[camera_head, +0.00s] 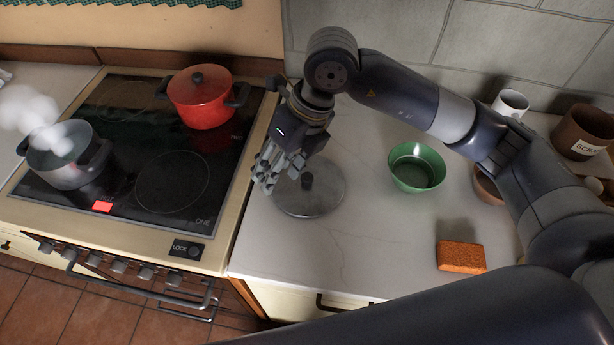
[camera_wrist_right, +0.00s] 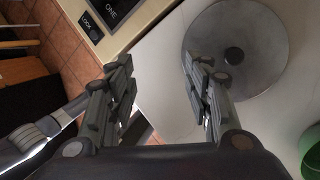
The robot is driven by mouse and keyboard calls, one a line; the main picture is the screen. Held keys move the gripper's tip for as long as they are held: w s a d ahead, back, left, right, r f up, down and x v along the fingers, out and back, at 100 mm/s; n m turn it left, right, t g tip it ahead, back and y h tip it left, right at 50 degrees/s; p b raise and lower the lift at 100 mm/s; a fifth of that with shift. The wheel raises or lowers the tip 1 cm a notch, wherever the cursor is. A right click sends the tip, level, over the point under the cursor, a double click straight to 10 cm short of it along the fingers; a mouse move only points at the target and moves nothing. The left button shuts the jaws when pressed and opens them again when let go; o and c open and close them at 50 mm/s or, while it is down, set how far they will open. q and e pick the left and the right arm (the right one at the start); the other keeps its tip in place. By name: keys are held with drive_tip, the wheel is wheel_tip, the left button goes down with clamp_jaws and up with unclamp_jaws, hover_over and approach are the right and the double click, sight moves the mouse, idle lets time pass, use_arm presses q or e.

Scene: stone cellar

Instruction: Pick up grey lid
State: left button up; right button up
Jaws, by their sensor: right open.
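The grey lid (camera_head: 322,200) is a round, flat disc with a dark knob in its middle. It lies knob up on the white counter, just right of the stove, and also shows at the upper right of the wrist view (camera_wrist_right: 262,72). My right gripper (camera_head: 272,173) hangs above the counter at the lid's left edge in the head view. It is open and empty. In the wrist view its fingers (camera_wrist_right: 162,72) are spread apart, and the right finger overlaps the lid's left edge. The knob is outside the gap between the fingers. My left gripper is not in view.
A red pot (camera_head: 203,105) and a steaming grey pot (camera_head: 70,165) stand on the stove (camera_head: 165,180). A green bowl (camera_head: 417,167) and an orange sponge (camera_head: 461,257) are right of the lid. Mugs (camera_head: 511,103) stand at the back right. The counter in front is clear.

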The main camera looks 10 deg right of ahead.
drive_tip(key=w+d+m+t+h, duration=0.1)
drive_tip(key=w+d+h, duration=0.25)
drive_tip(key=d, duration=0.35)
drive_tip(key=p, duration=0.1)
hover_over(307, 176)
drive_tip(key=f, duration=0.3)
drive_tip(key=s+f, duration=0.1)
drive_tip(key=f, duration=0.1)
drive_tip(key=shift+d, duration=0.25)
drive_tip(key=f+p, duration=0.1)
drive_tip(key=f, duration=0.1)
drive_tip(key=f+p, duration=0.1)
drive_tip(key=f, duration=0.1)
drive_tip(key=shift+w+a+f+p, duration=0.15)
drive_tip(key=shift+w+f+p, duration=0.1)
drive_tip(key=shift+p, duration=0.15)
drive_tip(key=shift+w+f, duration=0.1)
drive_tip(key=shift+f, duration=0.5)
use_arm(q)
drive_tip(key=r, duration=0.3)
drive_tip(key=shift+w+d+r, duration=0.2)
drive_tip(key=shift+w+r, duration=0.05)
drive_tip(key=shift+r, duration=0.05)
use_arm(e)
clamp_jaws()
